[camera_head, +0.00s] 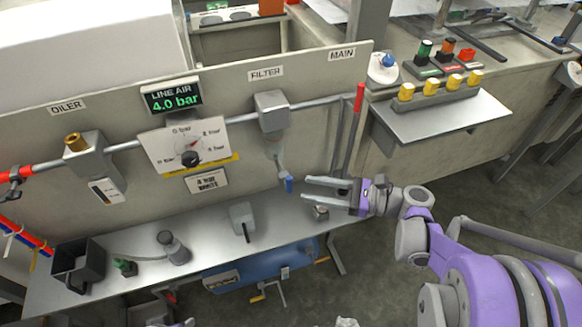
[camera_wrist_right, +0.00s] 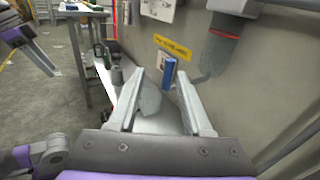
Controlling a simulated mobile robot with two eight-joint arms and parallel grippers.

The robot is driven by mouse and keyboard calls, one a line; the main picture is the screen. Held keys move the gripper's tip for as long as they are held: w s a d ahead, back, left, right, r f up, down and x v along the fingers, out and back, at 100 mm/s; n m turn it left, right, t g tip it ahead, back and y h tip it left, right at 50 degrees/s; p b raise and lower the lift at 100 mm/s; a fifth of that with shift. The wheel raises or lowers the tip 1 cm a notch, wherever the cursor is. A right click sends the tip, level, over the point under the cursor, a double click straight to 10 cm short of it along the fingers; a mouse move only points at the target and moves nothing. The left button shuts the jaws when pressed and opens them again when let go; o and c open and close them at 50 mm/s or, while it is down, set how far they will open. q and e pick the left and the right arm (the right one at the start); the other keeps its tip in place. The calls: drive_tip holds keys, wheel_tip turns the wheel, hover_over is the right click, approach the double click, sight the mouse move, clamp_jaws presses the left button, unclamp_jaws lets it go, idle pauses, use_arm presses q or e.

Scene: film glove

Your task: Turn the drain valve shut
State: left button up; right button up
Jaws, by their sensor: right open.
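The drain valve's blue lever (camera_head: 288,184) hangs below the grey filter body (camera_head: 272,110) on the panel. In the right wrist view the blue lever (camera_wrist_right: 168,72) appears just beyond and between the fingertips, near the right finger. My right gripper (camera_head: 304,189) is open and empty, its two fingers pointing left at the lever from a short way to its right. Its fingers also show in the right wrist view (camera_wrist_right: 160,78). I cannot tell whether either finger touches the lever.
A regulator dial (camera_head: 190,158) and an oiler (camera_head: 95,160) sit left of the filter along the air pipe. A red-handled main lever (camera_head: 359,97) is to the upper right. The steel shelf (camera_head: 210,235) below holds a dark bin (camera_head: 78,264) and several small parts.

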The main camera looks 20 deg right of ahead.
sight(287, 180)
use_arm(q)
drive_tip(key=shift+w+d+f+b, duration=0.2)
drive_tip(key=shift+f+b, duration=0.25)
drive_tip(key=shift+f, duration=0.15)
drive_tip(key=shift+w+d+f+b, duration=0.2)
drive_tip(key=shift+f+b, duration=0.2)
drive_tip(key=shift+f, duration=0.15)
use_arm(e)
drive_tip(key=w+d+x, duration=0.1)
drive_tip(key=x, duration=0.8)
drive_tip(key=shift+w+a+r+m+t, duration=0.25)
drive_tip(key=shift+w+a+m+t, duration=0.05)
drive_tip(key=shift+w+a, duration=0.15)
clamp_jaws()
